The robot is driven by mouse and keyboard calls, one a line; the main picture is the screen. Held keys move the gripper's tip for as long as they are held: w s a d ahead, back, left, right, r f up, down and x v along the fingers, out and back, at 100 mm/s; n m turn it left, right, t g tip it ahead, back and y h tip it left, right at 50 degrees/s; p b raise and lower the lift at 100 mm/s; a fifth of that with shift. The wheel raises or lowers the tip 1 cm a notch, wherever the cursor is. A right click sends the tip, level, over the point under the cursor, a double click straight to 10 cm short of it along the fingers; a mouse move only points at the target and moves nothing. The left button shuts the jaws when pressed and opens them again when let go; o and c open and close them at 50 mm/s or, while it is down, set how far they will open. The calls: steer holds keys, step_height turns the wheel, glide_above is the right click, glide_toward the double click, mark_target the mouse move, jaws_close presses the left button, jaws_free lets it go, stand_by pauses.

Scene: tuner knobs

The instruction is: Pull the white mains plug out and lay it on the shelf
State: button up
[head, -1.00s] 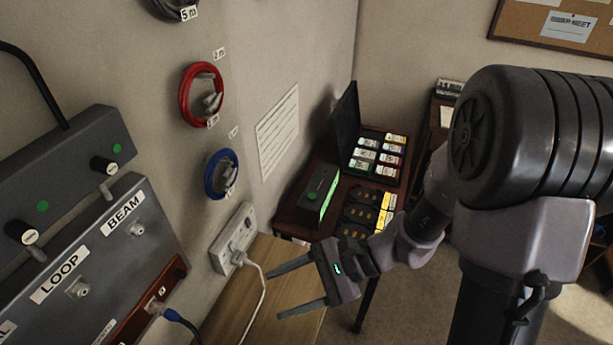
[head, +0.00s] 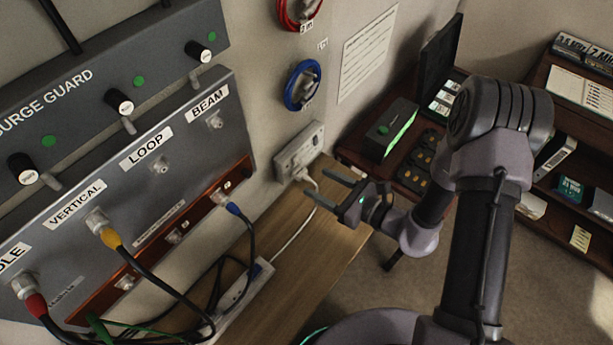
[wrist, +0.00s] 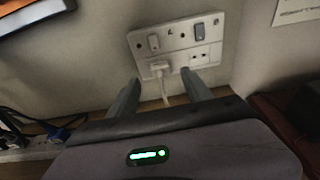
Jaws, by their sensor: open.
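The white mains plug (head: 303,177) sits in the left outlet of a white double wall socket (head: 298,152). Its white cable hangs down onto the wooden shelf (head: 322,265) below. In the wrist view the plug (wrist: 160,69) shows under the left switch, and the right outlet is empty. My gripper (head: 316,181) is open and empty, its fingers pointing at the socket. In the wrist view the fingertips (wrist: 161,80) stand to either side of the plug's cable, slightly below the plug. I cannot tell how far short of it they are.
A grey panel (head: 150,190) with knobs and coloured cables fills the left wall. A white power strip (head: 240,298) lies on the shelf. A blue cable coil (head: 302,86) hangs above the socket. A dark table with a black box (head: 390,130) stands beyond. The shelf's right part is clear.

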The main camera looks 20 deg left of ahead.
mark_target(307, 176)
steer(key=x, duration=0.6)
steer(key=shift+b, duration=0.3)
jaws_close()
